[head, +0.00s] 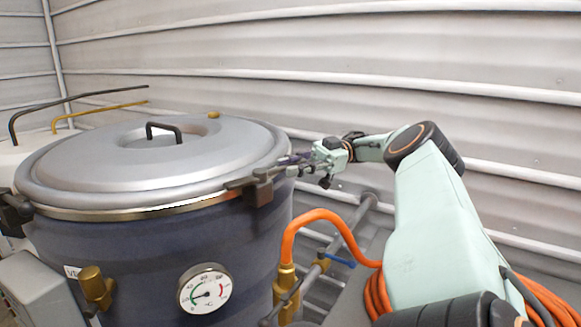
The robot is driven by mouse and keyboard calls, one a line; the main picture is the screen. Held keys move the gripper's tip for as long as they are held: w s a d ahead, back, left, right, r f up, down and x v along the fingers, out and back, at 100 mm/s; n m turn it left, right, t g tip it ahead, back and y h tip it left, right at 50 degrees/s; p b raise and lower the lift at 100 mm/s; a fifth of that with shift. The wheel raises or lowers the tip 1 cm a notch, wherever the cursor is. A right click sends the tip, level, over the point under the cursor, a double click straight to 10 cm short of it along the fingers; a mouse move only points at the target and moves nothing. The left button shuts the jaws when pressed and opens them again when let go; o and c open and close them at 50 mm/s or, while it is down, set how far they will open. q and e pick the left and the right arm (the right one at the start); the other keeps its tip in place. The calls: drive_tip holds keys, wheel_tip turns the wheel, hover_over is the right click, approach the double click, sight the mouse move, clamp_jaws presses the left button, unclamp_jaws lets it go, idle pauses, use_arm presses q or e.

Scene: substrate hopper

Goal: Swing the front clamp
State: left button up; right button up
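A large dark blue drum (130,255) stands at the left under a domed grey lid (100,165) with a black handle (163,131). The lid lies flat on the rim. A dark clamp (262,190) sits on the rim at the front right, with a bar reaching left over the lid edge. My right gripper (291,165) is at the lid's right edge, just right of and slightly above this clamp. Its fingers point left. They overlap the clamp's outer end in the picture, so I cannot tell whether they touch or grip it. My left gripper is out of view.
Another dark clamp (14,210) is at the rim's left. A dial gauge (205,290) and a brass valve (95,287) stick out from the drum's front. An orange hose (325,215) and a grey pipe (355,222) run at the right. A ribbed wall (330,45) closes off the back.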

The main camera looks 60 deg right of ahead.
drive_tip(key=shift+o, duration=0.8)
drive_tip(key=shift+s, duration=0.15)
drive_tip(key=shift+w+r, duration=0.25)
drive_tip(key=shift+r, duration=0.25)
wheel_tip(320, 180, up, 8)
drive_tip(key=shift+s+r, duration=0.1)
drive_tip(key=shift+r, duration=0.05)
drive_tip(key=shift+s+r, duration=0.2)
drive_tip(key=shift+r, duration=0.2)
drive_tip(key=shift+c, duration=0.2)
